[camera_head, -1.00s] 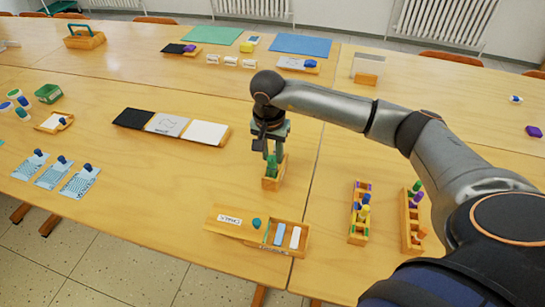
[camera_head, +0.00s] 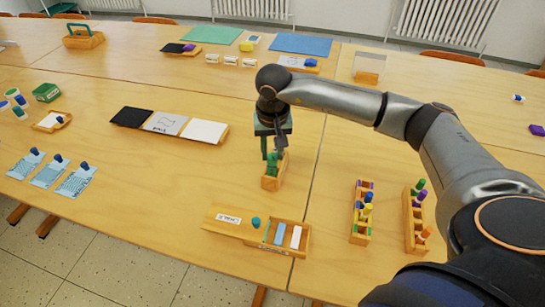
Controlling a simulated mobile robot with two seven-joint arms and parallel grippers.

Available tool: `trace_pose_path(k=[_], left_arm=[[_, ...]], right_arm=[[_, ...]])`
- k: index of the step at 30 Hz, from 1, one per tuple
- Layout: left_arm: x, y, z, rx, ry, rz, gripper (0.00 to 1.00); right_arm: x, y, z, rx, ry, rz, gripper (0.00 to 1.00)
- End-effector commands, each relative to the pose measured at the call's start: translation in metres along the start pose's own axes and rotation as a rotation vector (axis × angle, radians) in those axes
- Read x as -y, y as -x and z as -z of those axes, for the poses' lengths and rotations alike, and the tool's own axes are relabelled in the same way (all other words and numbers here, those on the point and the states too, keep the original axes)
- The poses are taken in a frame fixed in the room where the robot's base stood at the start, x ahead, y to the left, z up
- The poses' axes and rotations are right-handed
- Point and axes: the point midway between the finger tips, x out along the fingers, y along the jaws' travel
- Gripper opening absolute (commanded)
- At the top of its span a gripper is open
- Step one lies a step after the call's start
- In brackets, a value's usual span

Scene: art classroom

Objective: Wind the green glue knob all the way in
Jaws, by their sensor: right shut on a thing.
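The green glue knob (camera_head: 272,163) sits in a small wooden holder (camera_head: 270,183) near the middle of the table. My right gripper (camera_head: 272,153) points down from above with its fingers on the green piece, and it is shut on it. The fingers hide part of the knob, so how far it is wound in cannot be told. My left gripper is not in view.
A wooden box with a sliding lid (camera_head: 230,222) stands in front. Two wooden racks (camera_head: 361,222) (camera_head: 414,228) with coloured pieces stand to the right. Black, grey and white panels (camera_head: 167,123) lie to the left. The table between the holder and the panels is clear.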

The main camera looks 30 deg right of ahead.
Motion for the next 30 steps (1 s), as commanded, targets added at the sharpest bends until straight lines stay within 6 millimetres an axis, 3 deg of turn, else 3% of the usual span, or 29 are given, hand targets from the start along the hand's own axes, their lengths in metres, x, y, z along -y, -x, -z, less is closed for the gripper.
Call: trace_pose_path(k=[21, 30], left_arm=[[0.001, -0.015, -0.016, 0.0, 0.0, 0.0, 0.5], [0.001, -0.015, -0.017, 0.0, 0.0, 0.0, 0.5]], right_arm=[[0.0, -0.001, 0.0, 0.0, 0.504, 0.061, 0.1], [0.0, 0.0, 0.0, 0.001, 0.549, 0.067, 0.1]])
